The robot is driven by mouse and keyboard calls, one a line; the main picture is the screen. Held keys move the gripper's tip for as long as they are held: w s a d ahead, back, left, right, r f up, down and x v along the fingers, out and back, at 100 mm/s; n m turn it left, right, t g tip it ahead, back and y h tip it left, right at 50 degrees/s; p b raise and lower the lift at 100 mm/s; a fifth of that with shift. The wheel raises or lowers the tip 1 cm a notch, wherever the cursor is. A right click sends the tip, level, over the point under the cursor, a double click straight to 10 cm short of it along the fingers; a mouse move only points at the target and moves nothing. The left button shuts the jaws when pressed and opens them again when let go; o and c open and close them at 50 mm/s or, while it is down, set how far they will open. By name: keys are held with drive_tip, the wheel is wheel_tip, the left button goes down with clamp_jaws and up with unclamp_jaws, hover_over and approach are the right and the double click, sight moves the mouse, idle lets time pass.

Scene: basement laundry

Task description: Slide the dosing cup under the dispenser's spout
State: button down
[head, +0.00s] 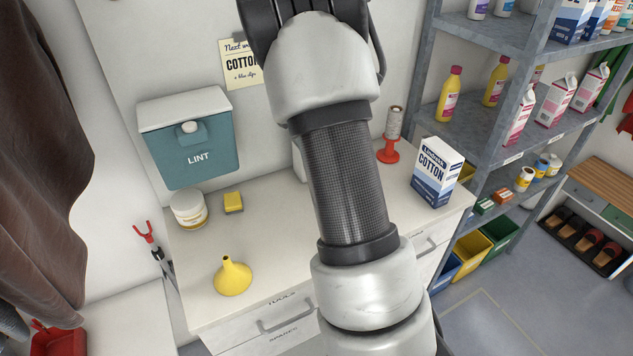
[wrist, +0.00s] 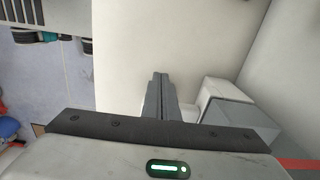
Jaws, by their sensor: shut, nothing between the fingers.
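My gripper (wrist: 160,77) shows in the wrist view with its two dark fingers pressed together and nothing between them. It faces a plain pale surface. Just right of the fingers is a white and grey boxy thing (wrist: 232,105), partly hidden behind the gripper; I cannot tell whether it is the dispenser. In the head view my arm covers the middle of the counter, and only the edge of a white object (head: 298,162) shows beside it. I cannot make out the dosing cup or the spout in either view. My gripper is not visible in the head view.
The counter (head: 262,250) holds a yellow funnel (head: 233,276), a white tub (head: 189,210), a yellow sponge (head: 233,202), a red spool stand (head: 389,150) and a cotton detergent box (head: 437,171). A teal lint bin (head: 190,150) hangs on the wall. Metal shelves (head: 490,120) stand right.

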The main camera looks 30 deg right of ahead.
drive_tip(key=shift+r, duration=0.25)
drive_tip(key=c, duration=2.2)
unclamp_jaws()
drive_tip(key=o, duration=0.7)
drive_tip(key=shift+s+d+n+b, duration=0.1)
drive_tip(key=shift+d+n+b, duration=0.25)
drive_tip(key=shift+n+b, duration=0.25)
drive_tip(key=o, duration=0.8)
drive_tip(key=d+n+b, duration=0.1)
drive_tip(key=d+n+t+b, duration=0.1)
drive_tip(key=n, duration=0.1)
drive_tip(key=s+d+r+n+b, duration=0.1)
drive_tip(key=n, duration=0.1)
drive_tip(key=shift+t+y, duration=0.3)
drive_tip(key=shift+c, duration=0.2)
drive_tip(key=s+d+r+n+t+b, duration=0.3)
drive_tip(key=s+d+r+n+b, duration=0.1)
drive_tip(key=n, duration=0.8)
drive_tip(key=shift+d+r+n+b, duration=0.2)
drive_tip(key=shift+d+n+b, duration=0.1)
drive_tip(key=shift+d+b, duration=0.45)
drive_tip(key=shift+a, duration=0.15)
